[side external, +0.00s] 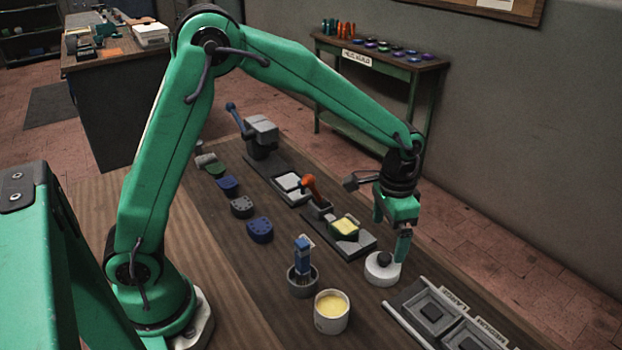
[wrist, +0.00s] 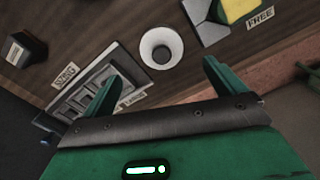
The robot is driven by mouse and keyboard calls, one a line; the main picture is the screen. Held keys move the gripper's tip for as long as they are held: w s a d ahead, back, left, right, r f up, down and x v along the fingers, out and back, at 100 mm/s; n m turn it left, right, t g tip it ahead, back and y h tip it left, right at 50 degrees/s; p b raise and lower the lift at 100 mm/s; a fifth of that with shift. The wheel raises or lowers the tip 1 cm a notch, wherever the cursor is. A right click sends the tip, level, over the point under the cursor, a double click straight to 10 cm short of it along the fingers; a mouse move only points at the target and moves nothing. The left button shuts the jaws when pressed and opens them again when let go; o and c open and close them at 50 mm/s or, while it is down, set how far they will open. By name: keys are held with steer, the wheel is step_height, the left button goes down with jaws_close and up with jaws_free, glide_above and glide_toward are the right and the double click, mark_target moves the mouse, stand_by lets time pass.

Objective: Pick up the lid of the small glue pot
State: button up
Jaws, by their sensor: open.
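The lid (side external: 382,268) is a round white disc with a dark knob on top, lying on the dark bench top. In the wrist view the lid (wrist: 147,52) shows as a pale ring around a grey centre, just beyond the fingertips and about midway between them. An open white pot (side external: 331,322) with pale yellow contents stands nearer the side camera, to the left of the lid. My gripper (side external: 390,232) is open and empty, pointing down above the lid; one fingertip appears close to the lid's edge. The green fingers also show in the wrist view (wrist: 162,64), spread apart.
A grey cup (side external: 303,286) holding a blue-handled brush (side external: 303,256) stands left of the pot. A grey labelled tray (side external: 440,312) lies right of the lid. Behind it is a grey fixture (side external: 352,246) with a yellow-topped block (side external: 345,228). Dark blue pieces (side external: 259,230) lie further left.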

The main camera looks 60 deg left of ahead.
mark_target(385, 256)
steer(key=shift+w+d+f, duration=0.1)
steer(key=shift+f, duration=1.4)
steer(key=shift+w+f, duration=0.1)
steer(key=shift+f, duration=2.5)
steer(key=c, duration=0.7)
